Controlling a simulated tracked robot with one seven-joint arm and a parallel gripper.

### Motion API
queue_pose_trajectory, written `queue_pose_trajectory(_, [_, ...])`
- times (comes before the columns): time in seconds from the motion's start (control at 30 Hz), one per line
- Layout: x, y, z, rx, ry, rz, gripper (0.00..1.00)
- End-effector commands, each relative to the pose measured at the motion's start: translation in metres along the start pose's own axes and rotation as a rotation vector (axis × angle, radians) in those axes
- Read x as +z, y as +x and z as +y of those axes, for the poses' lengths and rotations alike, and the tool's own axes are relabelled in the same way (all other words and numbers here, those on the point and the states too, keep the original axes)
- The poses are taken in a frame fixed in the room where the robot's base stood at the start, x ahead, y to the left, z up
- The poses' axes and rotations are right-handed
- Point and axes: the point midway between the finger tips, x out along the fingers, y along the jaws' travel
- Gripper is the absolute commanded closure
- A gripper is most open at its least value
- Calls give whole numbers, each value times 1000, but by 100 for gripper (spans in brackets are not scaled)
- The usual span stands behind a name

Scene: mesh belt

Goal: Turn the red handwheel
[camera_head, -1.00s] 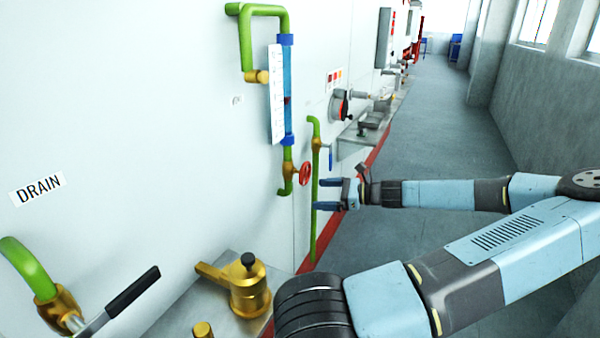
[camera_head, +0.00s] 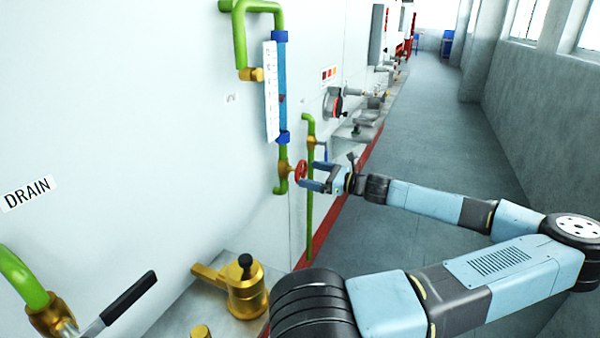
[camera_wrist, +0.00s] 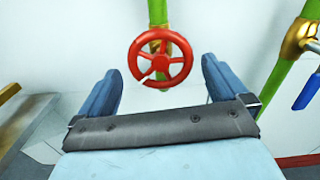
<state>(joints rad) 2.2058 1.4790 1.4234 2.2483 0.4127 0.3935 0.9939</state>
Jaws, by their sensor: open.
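The red handwheel (camera_head: 301,170) sits on a brass valve at the foot of the green and blue gauge pipe on the white wall. In the wrist view the handwheel (camera_wrist: 160,55) is seen face-on, just ahead of and between my two blue fingers. My gripper (camera_head: 312,174) is open, its fingers pointing left at the wheel. In the wrist view my gripper (camera_wrist: 160,85) has a wide empty gap. In the head view the fingertips overlap the wheel's right edge; I cannot tell whether they touch it.
A thin green pipe (camera_head: 309,220) with a brass valve stands just right of the wheel, close to my gripper; its blue lever (camera_wrist: 307,92) shows in the wrist view. A brass fitting (camera_head: 244,288) and a black-handled lever (camera_head: 128,298) are nearer. The grey aisle (camera_head: 420,130) is free.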

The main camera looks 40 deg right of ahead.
Motion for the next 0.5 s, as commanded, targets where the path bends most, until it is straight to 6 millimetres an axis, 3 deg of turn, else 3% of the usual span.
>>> queue_pose_trajectory(0.2, [0,33,0,2,1,-2,0])
queue_pose_trajectory(0.5, [0,49,0,-1,0,1,0])
